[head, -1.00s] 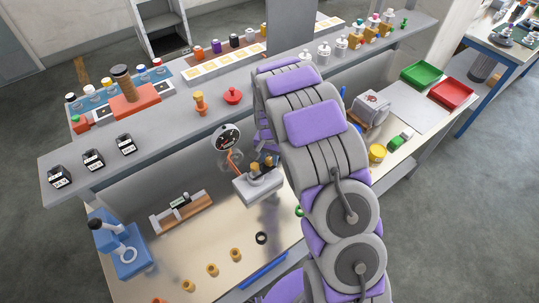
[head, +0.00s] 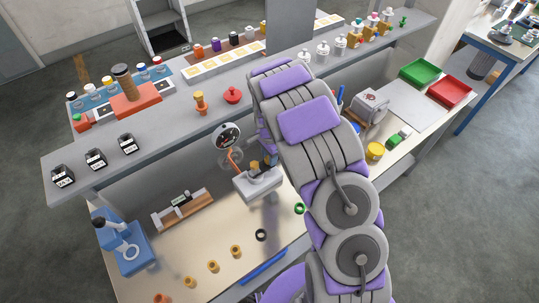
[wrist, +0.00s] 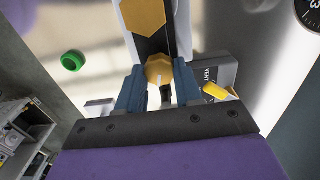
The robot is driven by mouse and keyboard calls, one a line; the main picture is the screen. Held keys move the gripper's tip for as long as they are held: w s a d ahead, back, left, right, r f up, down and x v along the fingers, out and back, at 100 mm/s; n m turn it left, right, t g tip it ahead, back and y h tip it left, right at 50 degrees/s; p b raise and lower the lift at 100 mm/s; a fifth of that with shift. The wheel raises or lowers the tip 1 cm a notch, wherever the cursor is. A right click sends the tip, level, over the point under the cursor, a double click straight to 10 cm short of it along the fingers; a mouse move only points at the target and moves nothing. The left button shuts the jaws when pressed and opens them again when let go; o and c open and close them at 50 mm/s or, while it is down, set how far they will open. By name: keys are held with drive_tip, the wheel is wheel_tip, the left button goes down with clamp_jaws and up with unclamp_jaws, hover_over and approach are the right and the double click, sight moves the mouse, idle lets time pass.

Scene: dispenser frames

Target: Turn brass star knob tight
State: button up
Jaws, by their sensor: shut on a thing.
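The brass star knob (wrist: 159,70) sits between my gripper's two blue-grey fingers (wrist: 159,88) in the wrist view, which are shut on it. A pale line marks its face. A larger brass hexagonal part (wrist: 143,14) is beyond it on a dark and white body. In the head view, my gripper (head: 268,158) is at the top of a light grey block (head: 258,186) on the bench, and a brass fitting (head: 254,165) shows beside it. My fingers and arm hide much of the knob there.
A round gauge (head: 227,136) stands behind the block. In the wrist view, a grey part labelled VENT (wrist: 212,72) and a yellow piece (wrist: 218,92) are close right of my fingers. A green ring (wrist: 73,61) lies left. A shelf (head: 180,120) overhangs the bench.

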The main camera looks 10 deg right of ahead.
idle(0.4)
drive_tip(key=o, duration=0.8)
drive_tip(key=shift+a, duration=0.15)
drive_tip(key=shift+r, duration=0.15)
wheel_tip(320, 180, up, 17)
drive_tip(key=shift+w+p, duration=0.1)
drive_tip(key=shift+p, duration=0.25)
drive_tip(key=s+d+r+n+b, duration=0.1)
drive_tip(key=s+r+n+b, duration=0.15)
drive_tip(key=s, duration=0.75)
drive_tip(key=s+d+r+n+b, duration=0.1)
drive_tip(key=s+r+n, duration=0.2)
drive_tip(key=s, duration=0.6)
drive_tip(key=s+f+n+b, duration=0.1)
drive_tip(key=s+n, duration=0.1)
drive_tip(key=s, duration=0.4)
drive_tip(key=s+a+f+n+g+b, duration=0.1)
drive_tip(key=s+n, duration=0.2)
drive_tip(key=s, duration=0.4)
drive_tip(key=s+f+n+b, duration=0.1)
drive_tip(key=s+n, duration=0.2)
drive_tip(key=s, duration=0.4)
drive_tip(key=shift+s+a+g+b, duration=0.25)
drive_tip(key=shift+a+g+b, duration=0.05)
drive_tip(key=shift+g, duration=0.1)
